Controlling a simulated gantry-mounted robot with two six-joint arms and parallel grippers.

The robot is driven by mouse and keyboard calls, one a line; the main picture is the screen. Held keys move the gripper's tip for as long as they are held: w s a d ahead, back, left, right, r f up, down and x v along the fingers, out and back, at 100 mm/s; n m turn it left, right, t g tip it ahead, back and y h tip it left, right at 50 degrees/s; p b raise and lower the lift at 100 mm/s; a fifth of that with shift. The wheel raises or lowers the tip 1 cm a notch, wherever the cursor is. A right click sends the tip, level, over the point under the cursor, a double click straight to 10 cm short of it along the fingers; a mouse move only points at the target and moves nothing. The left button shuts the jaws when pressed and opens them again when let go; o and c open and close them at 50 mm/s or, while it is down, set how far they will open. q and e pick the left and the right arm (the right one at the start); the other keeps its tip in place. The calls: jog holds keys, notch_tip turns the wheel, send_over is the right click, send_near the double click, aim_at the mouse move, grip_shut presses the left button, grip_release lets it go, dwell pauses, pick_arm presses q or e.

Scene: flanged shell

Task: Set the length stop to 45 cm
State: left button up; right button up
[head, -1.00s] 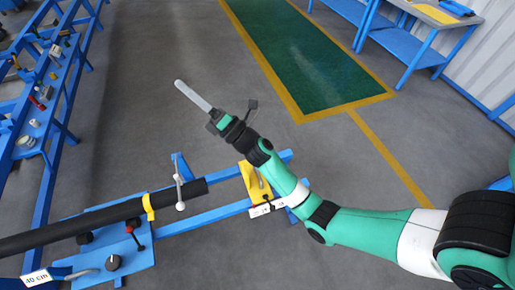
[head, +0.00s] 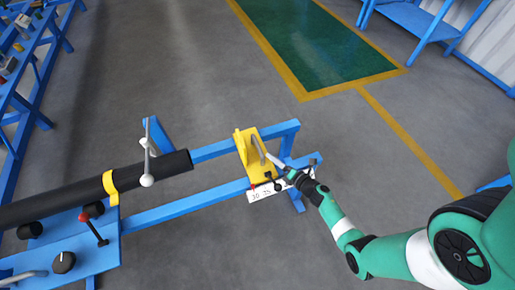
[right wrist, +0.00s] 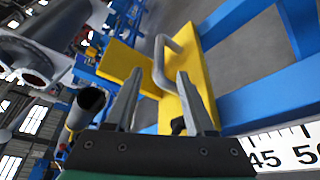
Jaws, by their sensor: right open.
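The length stop is a yellow angled block (head: 243,152) with a grey bar handle (head: 258,148), seated on the blue rails in the head view. A white scale plate (head: 263,196) runs along the front rail below it; in the right wrist view the scale (right wrist: 285,150) shows 45 and 50. My right gripper (head: 272,160) is at the stop's handle. In the right wrist view my right gripper (right wrist: 160,75) is open, with the handle (right wrist: 160,62) just ahead of and between its fingertips. I cannot tell whether they touch. My left gripper is out of view.
A black pipe (head: 140,177) lies along the blue frame, under a yellow band (head: 110,186) and beside a clamp with white ball ends (head: 147,181). A red-knobbed lever (head: 84,216) stands in front. A blue rack (head: 38,70) is at left. The grey floor behind is clear.

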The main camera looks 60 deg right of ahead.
aim_at(257, 144)
jog(key=b+x, duration=0.2)
jog(key=x, duration=0.3)
jog(key=b+x, duration=0.3)
jog(key=x, duration=0.2)
jog(key=shift+f, duration=0.25)
jog(key=shift+w+d, duration=0.15)
jog(key=shift+w, duration=0.35)
jog(key=shift+r, duration=0.1)
grip_shut()
